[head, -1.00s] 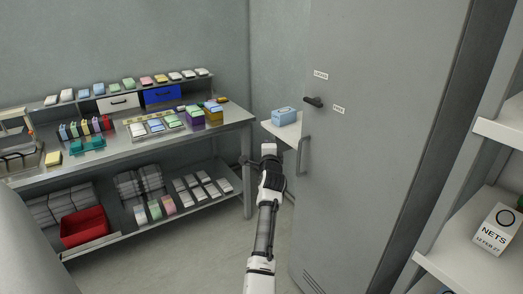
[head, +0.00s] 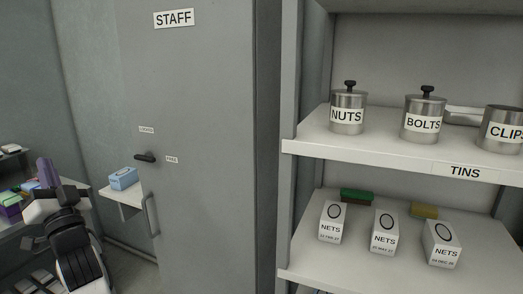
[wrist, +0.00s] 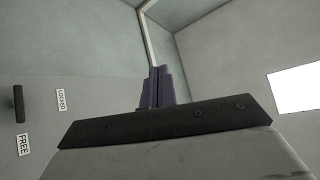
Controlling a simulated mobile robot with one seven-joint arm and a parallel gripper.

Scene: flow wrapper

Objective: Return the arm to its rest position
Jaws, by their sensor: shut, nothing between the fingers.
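My arm shows at the lower left of the head view, folded in front of the workbench. My gripper (head: 44,168) is at its upper end, with purple fingers pointing up. In the wrist view the fingers (wrist: 157,88) are together with nothing between them. They touch nothing that I can see. The grey STAFF cabinet (head: 205,130) stands to the right of the gripper, apart from it.
The cabinet has a dark latch (head: 146,157) between LOCKED and FREE labels, and a door handle (head: 152,215). A blue box (head: 123,178) sits on a small white shelf (head: 122,199). Shelving (head: 390,150) at right holds labelled tins and NETS boxes.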

